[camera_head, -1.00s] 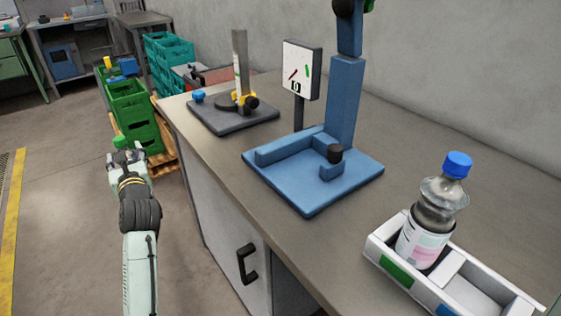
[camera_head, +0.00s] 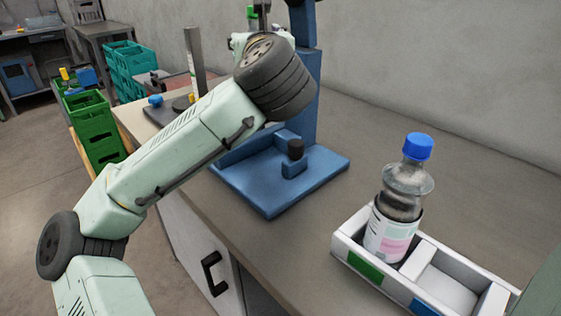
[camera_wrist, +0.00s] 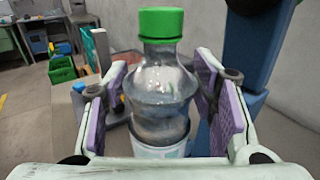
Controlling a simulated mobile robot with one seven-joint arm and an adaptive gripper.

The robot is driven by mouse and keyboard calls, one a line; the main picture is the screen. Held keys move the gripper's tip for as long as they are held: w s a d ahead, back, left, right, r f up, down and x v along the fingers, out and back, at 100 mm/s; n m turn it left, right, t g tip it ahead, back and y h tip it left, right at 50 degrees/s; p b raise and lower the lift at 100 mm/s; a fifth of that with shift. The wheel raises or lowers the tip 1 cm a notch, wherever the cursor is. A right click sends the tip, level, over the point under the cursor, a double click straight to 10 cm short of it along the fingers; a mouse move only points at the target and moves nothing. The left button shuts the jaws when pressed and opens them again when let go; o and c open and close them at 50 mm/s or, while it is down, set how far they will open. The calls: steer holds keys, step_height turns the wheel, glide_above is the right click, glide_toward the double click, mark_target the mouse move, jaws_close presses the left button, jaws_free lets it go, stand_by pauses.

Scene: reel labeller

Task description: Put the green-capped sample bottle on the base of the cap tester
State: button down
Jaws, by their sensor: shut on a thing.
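The green-capped sample bottle (camera_wrist: 160,85) stands upright between the purple-padded fingers of my gripper (camera_wrist: 165,105) in the wrist view. The gripper is shut on its clear body, below the green cap. In the head view my forearm hides most of the bottle and gripper; only a bit of green and a white edge show at the top. The blue stand, seemingly the cap tester, has a flat base (camera_head: 325,172) with raised blocks and a black knob, and a tall column (camera_head: 306,95). My gripper is up by the column, which also shows right of the bottle in the wrist view (camera_wrist: 243,50).
A blue-capped bottle (camera_head: 398,205) stands in a white divided tray (camera_head: 345,248) at the bench's right front. Behind my forearm is a dark-based device with an upright grey post (camera_head: 195,62). Green crates (camera_head: 92,125) stand on the floor at left. Bare bench (camera_head: 460,170) lies behind the tray.

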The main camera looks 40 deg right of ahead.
steer(key=shift+s+d+f, duration=0.2)
steer(key=shift+s+d, duration=0.45)
steer(key=shift+s, duration=0.3)
steer(key=shift+f, duration=4.6)
steer(key=shift+f, duration=0.2)
steer(key=c, duration=0.7)
jaws_free()
